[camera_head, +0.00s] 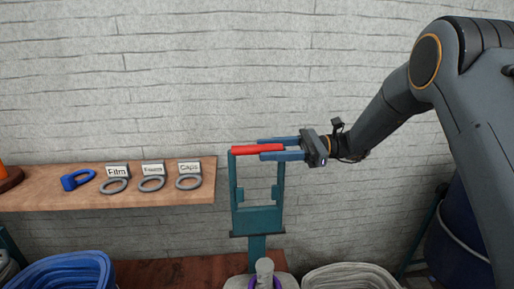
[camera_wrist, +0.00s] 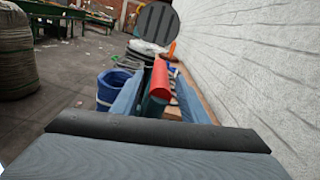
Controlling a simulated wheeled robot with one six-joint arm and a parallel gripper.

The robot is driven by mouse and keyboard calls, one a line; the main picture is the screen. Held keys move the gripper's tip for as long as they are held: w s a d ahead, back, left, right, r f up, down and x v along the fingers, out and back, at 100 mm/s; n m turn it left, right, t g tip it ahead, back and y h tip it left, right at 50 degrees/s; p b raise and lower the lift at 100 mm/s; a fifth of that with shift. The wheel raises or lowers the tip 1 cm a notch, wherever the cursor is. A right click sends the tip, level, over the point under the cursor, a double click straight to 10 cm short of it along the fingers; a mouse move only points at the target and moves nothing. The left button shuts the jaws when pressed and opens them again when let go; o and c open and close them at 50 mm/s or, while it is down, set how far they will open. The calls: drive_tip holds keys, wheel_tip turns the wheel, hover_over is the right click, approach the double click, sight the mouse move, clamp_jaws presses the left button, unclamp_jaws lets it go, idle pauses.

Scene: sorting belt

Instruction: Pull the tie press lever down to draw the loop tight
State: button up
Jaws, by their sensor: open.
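The tie press (camera_head: 258,220) is a teal upright frame in the middle of the head view. Its lever has a red bar handle (camera_head: 243,151) across the top. My gripper (camera_head: 260,148) reaches in from the right at the bar's height. Its two blue fingers are open, one on each side of the bar's right part. In the wrist view the red handle (camera_wrist: 160,75) shows between the fingers; I cannot tell whether they touch it. Below the press, a purple loop (camera_head: 277,284) sits around a grey bag neck (camera_head: 265,268), partly cut off by the picture's bottom edge.
A wooden shelf (camera_head: 208,190) at left holds a blue tag (camera_head: 77,179) and grey rings with labels. A blue bag (camera_head: 62,270) and a pale bag (camera_head: 350,277) stand at the bottom. A grey brick wall (camera_head: 200,80) is close behind.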

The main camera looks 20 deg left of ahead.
sight(257, 150)
drive_tip(key=shift+p+x, duration=0.5)
drive_tip(key=shift+x, duration=1.35)
clamp_jaws()
